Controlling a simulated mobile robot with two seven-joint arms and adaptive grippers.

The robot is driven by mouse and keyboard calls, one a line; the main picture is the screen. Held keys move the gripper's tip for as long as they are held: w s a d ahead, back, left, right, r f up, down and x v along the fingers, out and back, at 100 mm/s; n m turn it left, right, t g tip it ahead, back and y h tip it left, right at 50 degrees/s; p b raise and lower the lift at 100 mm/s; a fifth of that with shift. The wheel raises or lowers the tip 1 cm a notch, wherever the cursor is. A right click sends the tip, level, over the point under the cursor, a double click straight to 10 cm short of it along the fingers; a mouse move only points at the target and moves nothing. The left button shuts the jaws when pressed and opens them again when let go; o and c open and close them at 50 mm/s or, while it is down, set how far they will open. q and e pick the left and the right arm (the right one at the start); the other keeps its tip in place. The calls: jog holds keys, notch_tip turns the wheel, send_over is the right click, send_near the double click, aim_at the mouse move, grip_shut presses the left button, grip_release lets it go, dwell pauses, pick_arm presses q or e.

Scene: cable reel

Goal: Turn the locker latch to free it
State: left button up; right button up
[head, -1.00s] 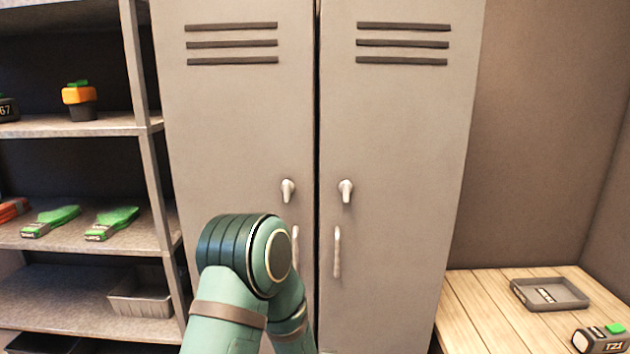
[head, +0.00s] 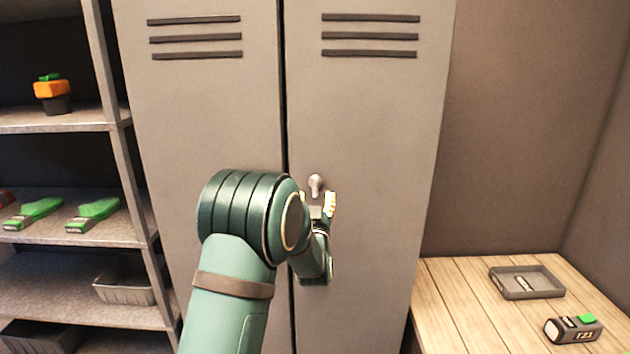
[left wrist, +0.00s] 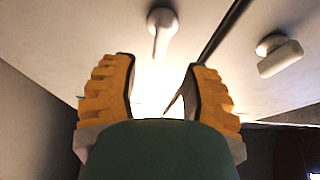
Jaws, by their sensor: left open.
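The grey locker (head: 365,130) has two doors, both shut. A pale latch (head: 316,184) sits on the right door, its lever hanging down. My left gripper (head: 317,200) is open just below this latch, its fingers pointing up toward the door. In the left wrist view a latch (left wrist: 162,22) lies beyond the open fingertips (left wrist: 162,64), roughly centred between them, apparently not touched. A second pale fitting (left wrist: 280,55) shows across the door seam. My arm hides the left door's latch and both door handles in the head view. My right gripper is not in view.
Shelves at left hold an orange-and-black item (head: 52,92), green brushes (head: 93,214) and a metal tray (head: 125,288). A wooden bench (head: 450,300) at right bears a grey tray (head: 525,283) and a device marked TZ1 (head: 573,328). The space right of the locker above the bench is clear.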

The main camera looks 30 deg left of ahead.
aim_at(315, 184)
pick_arm(q)
jog(key=x, duration=0.6)
jog(key=shift+w, duration=0.15)
grip_shut()
